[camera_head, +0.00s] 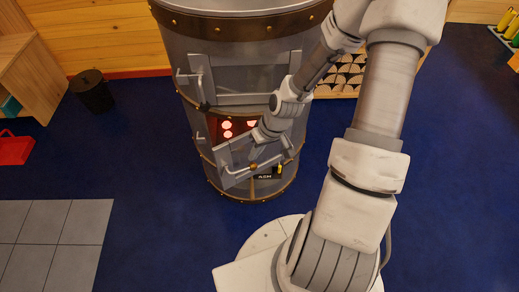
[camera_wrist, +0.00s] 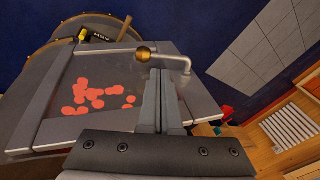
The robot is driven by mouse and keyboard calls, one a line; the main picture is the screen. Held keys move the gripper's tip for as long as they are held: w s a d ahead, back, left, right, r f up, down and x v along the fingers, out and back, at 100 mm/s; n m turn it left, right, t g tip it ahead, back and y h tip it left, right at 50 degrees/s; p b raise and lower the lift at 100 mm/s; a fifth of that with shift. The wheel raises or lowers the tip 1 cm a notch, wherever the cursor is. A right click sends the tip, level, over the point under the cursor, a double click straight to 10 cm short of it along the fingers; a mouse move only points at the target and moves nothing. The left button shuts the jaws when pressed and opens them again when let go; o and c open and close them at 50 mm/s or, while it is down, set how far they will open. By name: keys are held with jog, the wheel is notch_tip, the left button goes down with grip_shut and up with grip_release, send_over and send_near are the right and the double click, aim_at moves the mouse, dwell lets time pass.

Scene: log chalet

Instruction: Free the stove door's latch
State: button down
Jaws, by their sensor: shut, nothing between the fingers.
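The stove (camera_head: 190,110) is a grey metal drum with brass-coloured bands, standing beyond my arm. Its lower door (camera_head: 232,172) is a flat grey panel on the front, with red glowing spots above it; the wrist view shows a framed door (camera_wrist: 48,130) with red spots inside the frame.
An upper hatch with a handle (camera_head: 181,76) is above the door. A firewood rack (camera_head: 347,75) is behind right.

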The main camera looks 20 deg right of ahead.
aim_at(255, 168)
jog(key=b+x, duration=0.2)
jog(key=x, duration=0.4)
jog(key=shift+f, duration=0.2)
jog(key=shift+w+f+y, duration=0.1)
jog(key=shift+f+y, duration=0.15)
jog(key=shift+y, duration=0.35)
jog(key=shift+f+y+p, duration=0.2)
jog(key=shift+y+p, duration=0.1)
jog(key=shift+p, duration=0.2)
jog(key=shift+d+f+m+y, duration=0.1)
jog(key=shift+f+m+y, duration=0.2)
jog(key=shift+f+y, duration=0.45)
notch_tip(255, 168, down, 2)
jog(key=y+b, duration=0.1)
jog(key=y, duration=0.3)
jog(key=shift+f+g, duration=0.1)
jog(key=shift+g, duration=0.3)
jog(key=shift+a+f+y, duration=0.15)
jog(key=shift+a+y, duration=0.1)
jog(key=shift+a, duration=0.1)
jog(key=shift+s+a+f+b, duration=0.25)
jog(key=shift+a+f+b, duration=0.1)
jog(key=shift+a+f, duration=0.95)
jog(key=shift+s+f, duration=0.1)
jog(key=shift+f, duration=0.05)
